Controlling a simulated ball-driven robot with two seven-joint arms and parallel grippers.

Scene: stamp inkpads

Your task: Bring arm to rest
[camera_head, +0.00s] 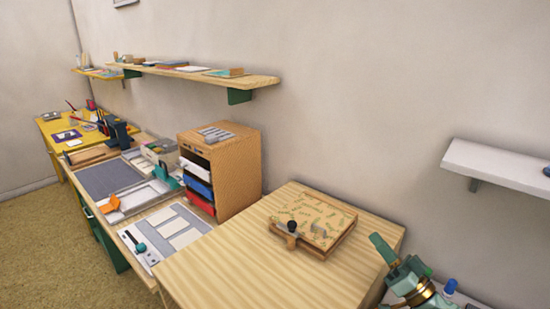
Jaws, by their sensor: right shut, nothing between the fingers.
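My right gripper (383,249), green with a gold ring behind it on the arm, comes in at the bottom right corner. It is shut and empty, at the right edge of the light wooden table (232,262). I cannot tell whether it is above the table or beside it. It is apart from the wooden board (325,218) on that table, which has a patterned top and a black knob at its front left corner. My left gripper is not in view.
A white wall shelf (497,164) is at the right, above and behind my right gripper. A long wooden shelf (195,74) hangs on the back wall. The table's front is clear.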

